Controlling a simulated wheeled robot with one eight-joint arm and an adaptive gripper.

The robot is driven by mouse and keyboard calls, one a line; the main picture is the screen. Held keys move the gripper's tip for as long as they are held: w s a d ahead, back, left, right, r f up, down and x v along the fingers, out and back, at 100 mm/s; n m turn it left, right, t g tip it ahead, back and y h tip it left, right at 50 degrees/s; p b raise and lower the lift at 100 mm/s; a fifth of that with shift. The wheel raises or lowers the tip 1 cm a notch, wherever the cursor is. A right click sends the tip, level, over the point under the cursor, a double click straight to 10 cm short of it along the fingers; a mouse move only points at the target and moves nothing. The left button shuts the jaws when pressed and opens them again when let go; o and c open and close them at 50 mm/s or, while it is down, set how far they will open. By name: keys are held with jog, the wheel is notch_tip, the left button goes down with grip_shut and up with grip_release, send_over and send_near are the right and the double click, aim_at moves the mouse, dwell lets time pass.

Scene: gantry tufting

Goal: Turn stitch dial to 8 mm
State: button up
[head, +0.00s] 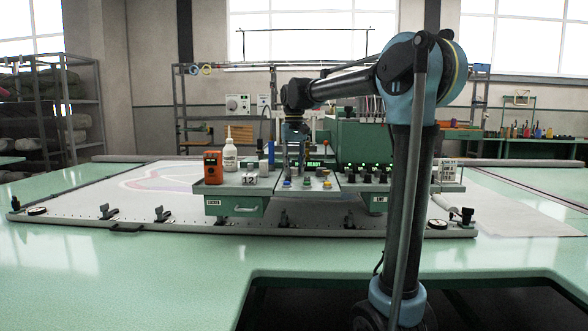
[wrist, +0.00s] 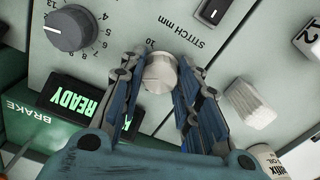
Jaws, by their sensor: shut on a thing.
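The stitch dial (wrist: 160,73) is a round silver knob on the grey panel, beside the label "STITCH mm" (wrist: 183,33). In the wrist view my gripper (wrist: 159,78) has one finger on each side of the dial and is shut on it. A "10" of its scale shows above the knob; the other numerals are hidden by the fingers, and I cannot read the dial's setting. In the head view my gripper (head: 295,150) points down at the console (head: 330,186), and the dial is not clear there.
A black knob (wrist: 68,28) with its own scale and a lit READY display (wrist: 80,102) lie left of the dial. A rocker switch (wrist: 212,11) and a white ribbed block (wrist: 250,100) are to its right. An orange device (head: 213,167) and a white bottle (head: 230,153) stand on the console's left.

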jog(key=shift+w+m, duration=0.15)
jog(key=shift+m, duration=0.45)
jog(key=o, duration=1.1)
notch_tip(320, 180, up, 12)
jog(key=shift+f, duration=0.1)
